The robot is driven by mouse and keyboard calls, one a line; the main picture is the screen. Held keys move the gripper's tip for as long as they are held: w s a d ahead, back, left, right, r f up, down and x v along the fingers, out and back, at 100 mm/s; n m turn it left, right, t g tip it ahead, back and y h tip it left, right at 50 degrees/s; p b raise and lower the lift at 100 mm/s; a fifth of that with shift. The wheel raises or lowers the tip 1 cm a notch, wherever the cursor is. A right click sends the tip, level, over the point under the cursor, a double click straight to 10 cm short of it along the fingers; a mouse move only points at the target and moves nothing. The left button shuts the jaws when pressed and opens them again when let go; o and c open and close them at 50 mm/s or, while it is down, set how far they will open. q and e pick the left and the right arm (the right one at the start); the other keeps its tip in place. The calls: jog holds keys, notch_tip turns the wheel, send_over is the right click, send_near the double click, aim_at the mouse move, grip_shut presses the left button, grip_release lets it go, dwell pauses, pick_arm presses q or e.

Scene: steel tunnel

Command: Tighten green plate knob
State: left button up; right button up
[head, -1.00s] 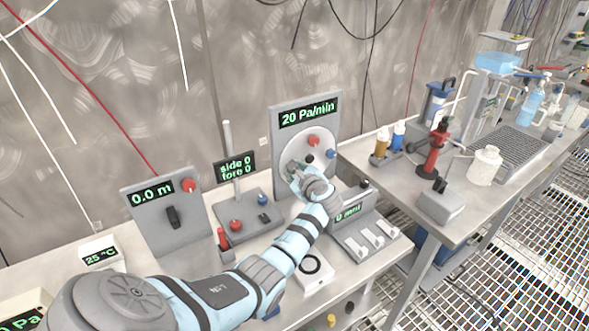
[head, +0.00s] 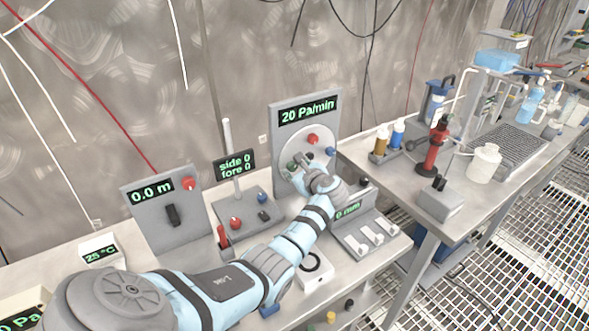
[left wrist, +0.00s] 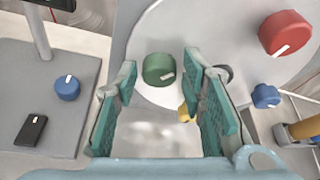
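The green knob (left wrist: 159,69) with a pale pointer mark sits on the white round plate (left wrist: 152,95) in the left wrist view. It also shows in the head view (head: 291,165), beside my gripper. My left gripper (left wrist: 159,66) is open, with teal finger pads spread to either side below the knob. The knob appears in line with the gap, and no finger visibly closes on it. In the head view my left gripper (head: 302,166) is at the upright panel under the "20 Pa/min" display (head: 307,110). My right gripper is not in view.
A red knob (left wrist: 285,33) and a blue knob (left wrist: 265,96) are right of the green one. A yellow part (left wrist: 185,112) is partly hidden by a finger. Left of the panel is a grey base with another blue knob (left wrist: 67,88) and a black switch (left wrist: 31,129).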

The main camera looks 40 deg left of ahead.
pick_arm(q)
jog(key=shift+d, duration=0.1)
jog(key=v, duration=1.2)
jog(key=shift+r, duration=0.1)
